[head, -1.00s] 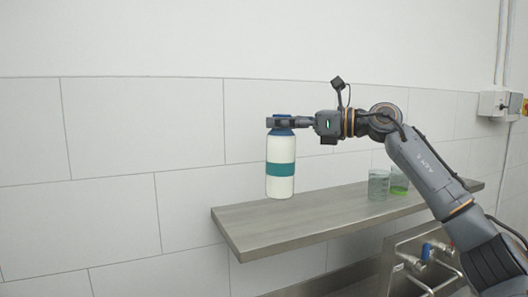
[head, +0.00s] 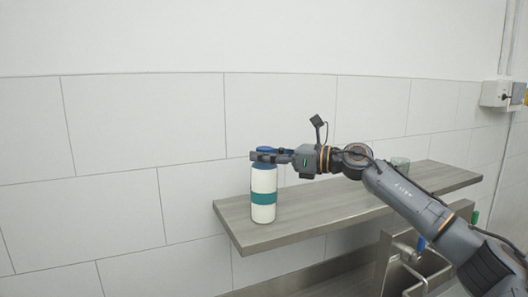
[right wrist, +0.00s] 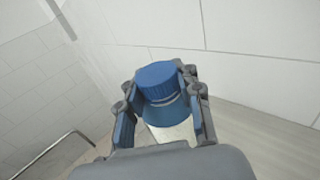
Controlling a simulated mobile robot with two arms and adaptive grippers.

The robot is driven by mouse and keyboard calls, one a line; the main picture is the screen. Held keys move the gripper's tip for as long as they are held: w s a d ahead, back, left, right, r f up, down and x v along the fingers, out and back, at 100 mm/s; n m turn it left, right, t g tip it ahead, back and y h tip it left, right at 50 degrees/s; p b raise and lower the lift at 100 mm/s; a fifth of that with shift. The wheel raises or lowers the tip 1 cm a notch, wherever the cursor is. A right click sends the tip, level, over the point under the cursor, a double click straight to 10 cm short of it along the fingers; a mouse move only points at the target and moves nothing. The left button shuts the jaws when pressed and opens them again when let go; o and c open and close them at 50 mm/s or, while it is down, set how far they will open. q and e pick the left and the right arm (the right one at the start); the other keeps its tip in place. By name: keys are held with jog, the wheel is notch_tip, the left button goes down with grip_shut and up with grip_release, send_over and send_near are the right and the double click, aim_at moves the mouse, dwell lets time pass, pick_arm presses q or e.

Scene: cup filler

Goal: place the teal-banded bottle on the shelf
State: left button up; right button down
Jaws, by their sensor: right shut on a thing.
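The teal-banded bottle (head: 263,198) is white with a teal band and a blue top. It is upright at the left end of the grey shelf (head: 340,207). My right gripper (head: 265,156) is shut on the bottle near its top. In the right wrist view the blue cap (right wrist: 157,75) sits between the two fingers of my right gripper (right wrist: 160,108). The bottle's base appears over or on the shelf's left part; I cannot tell whether it touches. My left gripper is not in view.
A clear glass (head: 400,164) stands farther right on the shelf, partly hidden behind my right arm. A sink with a tap (head: 420,247) lies below the shelf. The tiled wall runs behind the shelf. The shelf surface between bottle and glass looks clear.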

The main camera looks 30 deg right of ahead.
jog(key=c, duration=0.9)
grip_release()
jog(key=shift+a, duration=0.15)
jog(key=shift+s, duration=0.1)
jog(key=shift+s+d+f+b, duration=0.1)
jog(key=shift+s+d+b, duration=0.1)
jog(key=shift+d+b, duration=0.2)
jog(key=b+v, duration=0.5)
jog(key=v, duration=0.6)
jog(key=shift+s, duration=0.15)
